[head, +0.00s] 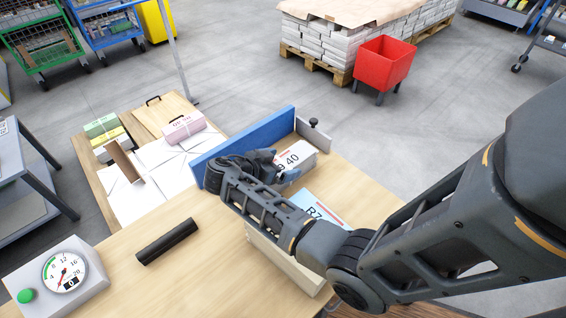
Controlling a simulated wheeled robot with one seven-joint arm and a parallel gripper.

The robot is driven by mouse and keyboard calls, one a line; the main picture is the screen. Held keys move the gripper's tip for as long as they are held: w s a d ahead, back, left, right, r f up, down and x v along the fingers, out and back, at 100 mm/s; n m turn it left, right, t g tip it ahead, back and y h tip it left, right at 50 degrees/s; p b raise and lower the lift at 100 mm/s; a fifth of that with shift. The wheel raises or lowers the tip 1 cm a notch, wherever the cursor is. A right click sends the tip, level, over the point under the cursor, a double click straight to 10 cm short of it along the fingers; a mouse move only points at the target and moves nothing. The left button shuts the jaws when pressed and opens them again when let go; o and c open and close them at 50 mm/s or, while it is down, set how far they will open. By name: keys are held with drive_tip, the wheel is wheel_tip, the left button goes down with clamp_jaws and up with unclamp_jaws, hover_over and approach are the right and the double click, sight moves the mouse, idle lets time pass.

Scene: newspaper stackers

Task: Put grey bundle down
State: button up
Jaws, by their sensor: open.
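The grey bundle (304,162), a pale block with a label ending in "9 40", lies beside the blue panel at the far end of the wooden table. My gripper (282,172) is at its near left side, with the jaws open. The fingers partly cover the bundle, and I cannot tell whether they touch it. My arm crosses from the right and hides part of the table.
A blue panel (240,147) borders the spot. A light blue label (322,206) starting "R7" lies nearer. A black bar (167,241) and a dial box (62,277) stand on the table (190,280), with bare wood between. A pink bundle (184,127) lies beyond.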

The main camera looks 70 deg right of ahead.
drive_tip(key=v, duration=1.1)
drive_tip(key=shift+b, duration=0.4)
drive_tip(key=shift+s, duration=0.1)
